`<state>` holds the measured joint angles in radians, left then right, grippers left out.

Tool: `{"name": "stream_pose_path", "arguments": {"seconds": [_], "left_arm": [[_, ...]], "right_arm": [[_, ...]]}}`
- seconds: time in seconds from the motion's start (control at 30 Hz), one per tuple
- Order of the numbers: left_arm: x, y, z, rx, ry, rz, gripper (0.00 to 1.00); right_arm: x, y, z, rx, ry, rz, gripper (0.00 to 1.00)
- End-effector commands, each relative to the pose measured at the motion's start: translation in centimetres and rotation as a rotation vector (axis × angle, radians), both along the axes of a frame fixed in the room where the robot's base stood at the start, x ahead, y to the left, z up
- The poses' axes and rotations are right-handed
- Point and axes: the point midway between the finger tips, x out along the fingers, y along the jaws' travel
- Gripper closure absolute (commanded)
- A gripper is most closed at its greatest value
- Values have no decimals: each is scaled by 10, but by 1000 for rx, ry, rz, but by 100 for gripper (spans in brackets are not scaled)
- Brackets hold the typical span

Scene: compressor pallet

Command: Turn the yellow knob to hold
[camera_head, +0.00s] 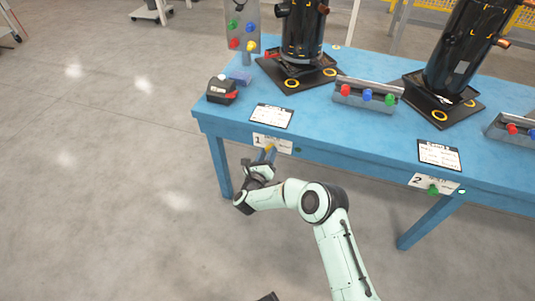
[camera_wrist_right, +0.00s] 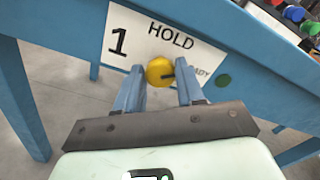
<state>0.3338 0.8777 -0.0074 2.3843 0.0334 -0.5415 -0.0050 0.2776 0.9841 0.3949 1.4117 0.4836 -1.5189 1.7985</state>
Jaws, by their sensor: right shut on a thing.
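The yellow knob (camera_wrist_right: 160,71) sits on a white plate (camera_wrist_right: 135,38) marked 1, HOLD and READY on the table's front edge. HOLD is above the knob and READY is to its right. A dark mark on the knob's face lies on its right side, toward READY. My right gripper (camera_wrist_right: 160,80) is shut on the knob, with one blue finger on each side. In the head view the right gripper (camera_head: 264,156) reaches the plate (camera_head: 273,143) from the front, and the knob (camera_head: 269,148) shows small between the fingers.
The blue table (camera_head: 320,125) carries compressors on black bases, button boxes (camera_head: 368,96), a label card (camera_head: 272,116) and a red-black device (camera_head: 221,90). A second plate (camera_head: 422,182) with a green knob (camera_head: 433,189) is to the right. The floor in front is clear.

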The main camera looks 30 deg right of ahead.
Motion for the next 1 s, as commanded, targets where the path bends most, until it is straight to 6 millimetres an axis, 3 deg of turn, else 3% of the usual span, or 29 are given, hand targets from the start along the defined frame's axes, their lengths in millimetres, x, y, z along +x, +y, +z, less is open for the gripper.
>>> {"name": "stream_pose_path", "arguments": {"seconds": [1.0], "left_arm": [[7, -1, 6, 1, -25, -2, 57]], "right_arm": [[0, 1, -5, -571, 676, -1, 92]]}}
